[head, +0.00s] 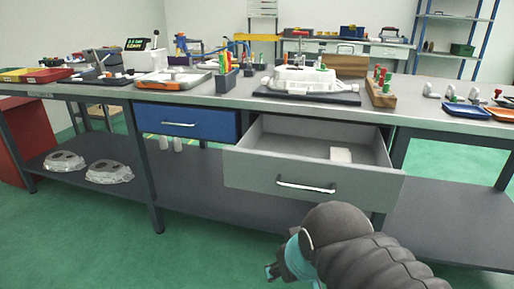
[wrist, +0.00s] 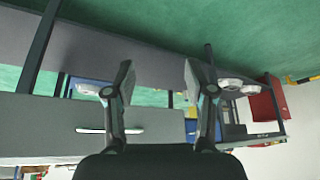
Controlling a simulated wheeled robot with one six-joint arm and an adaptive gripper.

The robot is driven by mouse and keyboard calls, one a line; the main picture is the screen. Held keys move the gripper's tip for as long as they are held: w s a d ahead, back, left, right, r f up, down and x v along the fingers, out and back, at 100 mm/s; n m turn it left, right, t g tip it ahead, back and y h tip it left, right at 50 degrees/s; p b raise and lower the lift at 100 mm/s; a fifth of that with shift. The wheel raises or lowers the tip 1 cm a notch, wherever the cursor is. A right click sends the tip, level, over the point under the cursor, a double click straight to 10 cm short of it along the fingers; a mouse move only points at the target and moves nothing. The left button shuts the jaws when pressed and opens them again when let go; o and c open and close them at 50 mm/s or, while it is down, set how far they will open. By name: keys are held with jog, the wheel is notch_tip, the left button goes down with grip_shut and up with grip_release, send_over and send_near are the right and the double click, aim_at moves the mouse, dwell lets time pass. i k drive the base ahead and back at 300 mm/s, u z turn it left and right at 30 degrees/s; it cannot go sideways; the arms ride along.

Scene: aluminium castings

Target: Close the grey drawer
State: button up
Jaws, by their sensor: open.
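The grey drawer (head: 245,170) is pulled well out from under the workbench. Its silver bar handle (head: 305,185) is on the front panel, and a small whitish block (head: 341,155) lies inside. The wrist view is upside down and shows the drawer front (wrist: 45,122) on the left, with its handle (wrist: 92,130) beside and partly behind one finger. My gripper (wrist: 158,80) is open with nothing between its fingers. In the head view my arm is in front of the drawer, low and to the right, and mostly hides the gripper. I see no clear contact with the drawer.
A blue drawer (head: 185,122) left of the grey one is shut. The workbench top (head: 225,101) carries castings, tools and trays. Castings (head: 108,172) lie on the lower shelf (head: 190,185). Green floor (head: 100,230) in front is clear.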

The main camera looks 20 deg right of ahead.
aim_at(287, 156)
jog(key=u, duration=1.4)
jog(key=k, duration=1.15)
jog(key=z, duration=1.75)
jog(key=i, duration=0.5)
jog(key=z, duration=0.05)
